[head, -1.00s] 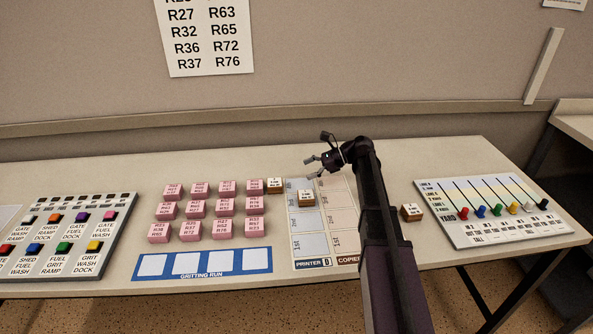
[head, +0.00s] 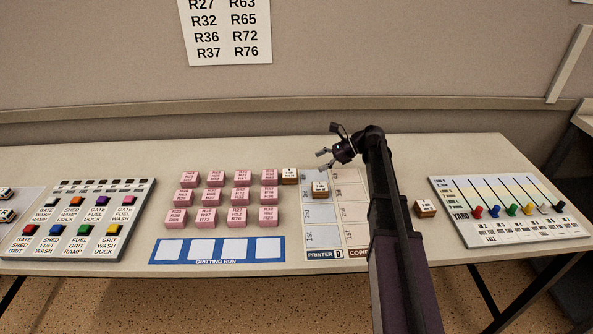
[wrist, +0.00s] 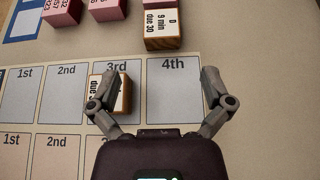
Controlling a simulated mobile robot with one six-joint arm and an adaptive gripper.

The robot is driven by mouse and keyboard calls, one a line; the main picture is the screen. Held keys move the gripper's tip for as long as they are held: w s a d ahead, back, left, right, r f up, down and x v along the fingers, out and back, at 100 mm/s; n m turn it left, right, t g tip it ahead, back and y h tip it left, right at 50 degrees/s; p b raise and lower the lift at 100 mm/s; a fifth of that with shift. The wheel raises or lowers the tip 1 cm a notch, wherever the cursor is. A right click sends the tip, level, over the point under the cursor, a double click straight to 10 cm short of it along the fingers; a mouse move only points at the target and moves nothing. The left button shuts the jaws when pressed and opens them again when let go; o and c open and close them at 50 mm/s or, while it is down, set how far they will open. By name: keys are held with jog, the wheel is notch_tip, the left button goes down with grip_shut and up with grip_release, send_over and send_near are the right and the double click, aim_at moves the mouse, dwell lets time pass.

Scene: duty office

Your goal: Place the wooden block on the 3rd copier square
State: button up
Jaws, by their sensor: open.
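A wooden block (head: 320,189) with a white label sits on the 3rd printer square, and in the wrist view it (wrist: 97,95) shows near my left finger, partly covered by it. The board (head: 322,253) has a blue-grey printer column and a cream copier column. The copier squares (wrist: 68,155) lie along the bottom of the wrist view, where my gripper body hides the 3rd and 4th. A second wooden block (head: 289,176) stands just off the board's left edge, also in the wrist view (wrist: 162,28). A third (head: 425,208) lies right of my arm. My gripper (head: 323,160) is open and empty above the board's far end.
Several pink blocks (head: 241,196) stand in rows left of the board, behind the blue gritting run strip (head: 217,250). A button panel (head: 80,220) is at left, and a yard panel with coloured levers (head: 510,212) at right. The table behind the blocks is clear.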

jog(key=a+r+g+h+p, duration=0.1)
jog(key=a+r+h+p, duration=0.2)
jog(key=a+h+p, duration=0.45)
notch_tip(320, 180, up, 6)
jog(key=f+h+p, duration=0.1)
jog(key=h+p, duration=0.4)
jog(key=p, duration=0.5)
send_over(289, 173)
jog(key=shift+d+r+t, duration=0.2)
jog(key=shift+r+t, duration=0.05)
jog(key=shift+t, duration=0.15)
jog(key=shift+f, duration=0.1)
notch_tip(289, 173, down, 8)
jog(key=b, duration=0.8)
jog(key=shift+f+b, duration=0.25)
jog(key=shift+b, duration=0.05)
jog(key=shift+f, duration=0.1)
jog(key=shift+w+a+f+b, duration=0.1)
jog(key=shift+f+b, duration=2.4)
jog(key=shift+b, duration=0.1)
